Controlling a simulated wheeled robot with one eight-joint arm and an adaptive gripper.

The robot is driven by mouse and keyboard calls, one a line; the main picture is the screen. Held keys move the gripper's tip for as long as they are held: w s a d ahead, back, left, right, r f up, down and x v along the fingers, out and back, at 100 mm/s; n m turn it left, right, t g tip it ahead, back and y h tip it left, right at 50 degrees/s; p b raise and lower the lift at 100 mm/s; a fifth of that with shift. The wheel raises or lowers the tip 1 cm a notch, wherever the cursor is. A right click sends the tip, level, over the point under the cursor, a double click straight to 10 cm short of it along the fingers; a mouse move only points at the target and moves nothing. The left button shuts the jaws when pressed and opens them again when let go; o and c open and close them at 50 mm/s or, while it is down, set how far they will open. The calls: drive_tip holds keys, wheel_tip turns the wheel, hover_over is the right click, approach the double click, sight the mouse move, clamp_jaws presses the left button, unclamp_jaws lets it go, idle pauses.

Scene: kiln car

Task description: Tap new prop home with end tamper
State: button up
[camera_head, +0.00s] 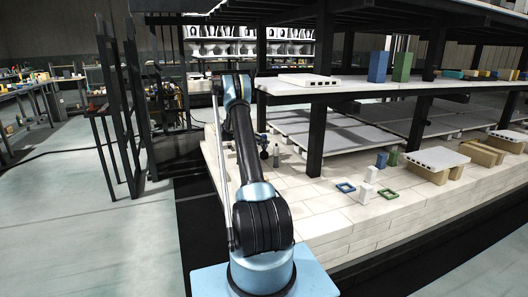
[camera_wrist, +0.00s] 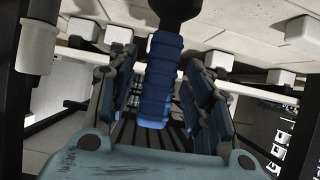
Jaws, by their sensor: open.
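In the wrist view, my gripper (camera_wrist: 160,82) has its two dark, blue-padded fingers apart. A blue ribbed handle (camera_wrist: 158,75) with a black end stands between them; it looks like the tamper's grip. Narrow gaps show beside the handle, so the fingers do not look closed on it. In the head view my gripper is mostly hidden behind my arm. Two small white prop-like blocks (camera_head: 366,191) stand on the pale deck, between a blue square frame (camera_head: 346,187) and a green square frame (camera_head: 389,195). I cannot tell which is the new prop.
Black posts (camera_head: 317,138) carry the upper shelf (camera_head: 345,91), with a blue block (camera_head: 378,67) and green block (camera_head: 402,67) on it. A white slab (camera_head: 437,159) rests on tan blocks at right. The deck (camera_head: 330,218) is clear in front.

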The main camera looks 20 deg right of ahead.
sight(263, 135)
idle(0.8)
clamp_jaws()
drive_tip(key=shift+r, duration=0.1)
drive_tip(key=shift+r, duration=0.9)
drive_tip(key=shift+r, duration=0.1)
drive_tip(key=shift+r, duration=2.4)
drive_tip(key=shift+r, duration=0.1)
drive_tip(key=shift+r, duration=2.4)
